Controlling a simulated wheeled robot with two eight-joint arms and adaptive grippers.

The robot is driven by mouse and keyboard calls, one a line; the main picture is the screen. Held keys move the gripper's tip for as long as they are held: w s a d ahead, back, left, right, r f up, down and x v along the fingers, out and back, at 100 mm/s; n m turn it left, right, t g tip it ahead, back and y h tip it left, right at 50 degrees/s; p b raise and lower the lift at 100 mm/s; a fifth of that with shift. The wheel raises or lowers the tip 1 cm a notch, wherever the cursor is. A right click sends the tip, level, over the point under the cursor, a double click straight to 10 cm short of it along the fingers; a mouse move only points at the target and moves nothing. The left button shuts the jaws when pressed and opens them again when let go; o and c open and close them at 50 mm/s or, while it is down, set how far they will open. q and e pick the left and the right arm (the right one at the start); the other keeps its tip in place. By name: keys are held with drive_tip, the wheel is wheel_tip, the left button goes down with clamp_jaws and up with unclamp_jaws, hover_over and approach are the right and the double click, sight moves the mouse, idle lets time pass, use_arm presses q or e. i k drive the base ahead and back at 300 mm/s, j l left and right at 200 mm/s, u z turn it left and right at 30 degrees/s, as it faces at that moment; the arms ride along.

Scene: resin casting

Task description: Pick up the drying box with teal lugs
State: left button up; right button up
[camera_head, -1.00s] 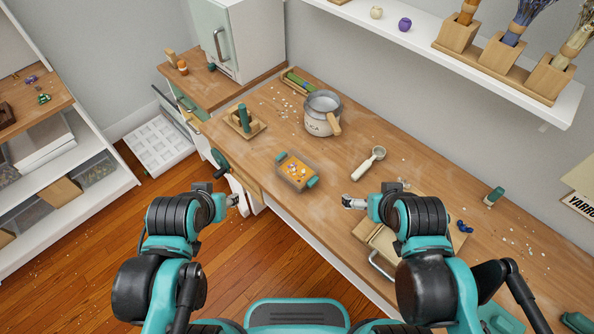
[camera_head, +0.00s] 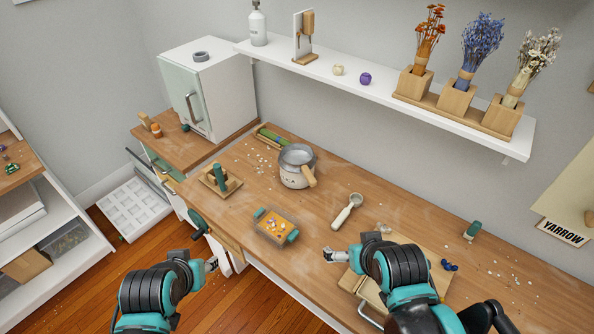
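The drying box (camera_head: 276,227) with teal lugs sits on the wooden counter near its front edge, left of the middle. It is a small clear-sided box with orange and pale bits inside and a teal lug at each end. My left gripper (camera_head: 212,264) is left of and below the box, off the counter's front edge and apart from it. My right gripper (camera_head: 328,256) is to the right of the box and apart from it. Both grippers are small in view and nothing shows held in them. Their finger gaps are hard to make out.
A grey pot (camera_head: 296,168) with a wooden handle stands behind the box. A scoop (camera_head: 347,211) lies to its right. A wooden stand with a teal piece (camera_head: 219,180) is to its left. A wooden board (camera_head: 427,262) lies right, partly behind my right arm.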

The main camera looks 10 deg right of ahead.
sight(280, 228)
drive_tip(key=k+j+z, duration=0.15)
drive_tip(key=k, duration=0.4)
drive_tip(key=k+j+z, duration=0.15)
drive_tip(key=k, duration=0.4)
